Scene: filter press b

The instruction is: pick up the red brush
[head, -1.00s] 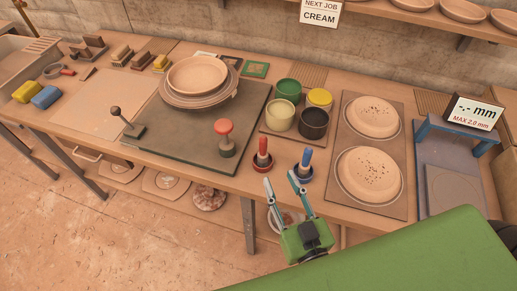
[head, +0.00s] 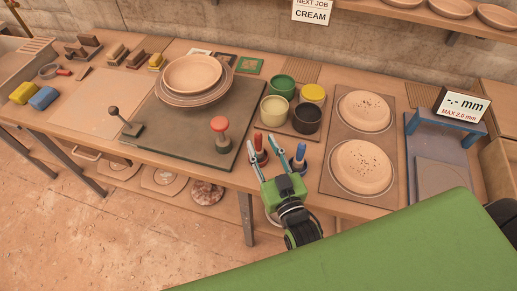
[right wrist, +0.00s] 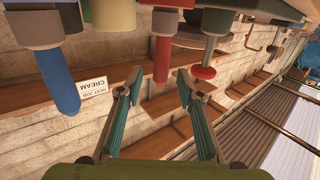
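The red brush (head: 258,141) stands upright in a dark holder on the front edge of the bench, its red handle up. My right gripper (head: 266,143) is open at it, with one finger to each side in the head view. In the right wrist view, which is upside down, the red handle (right wrist: 162,48) lines up with the gap between the fingertips (right wrist: 160,74). Whether the fingers touch it cannot be told; no grip shows. My left gripper is in neither view.
A blue brush (head: 300,154) stands close on the right, beyond the right finger. A red-topped knob (head: 221,126) is to the left. Several glaze cups, including a black one (head: 307,118), stand behind. A board with two plates (head: 364,166) lies to the right.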

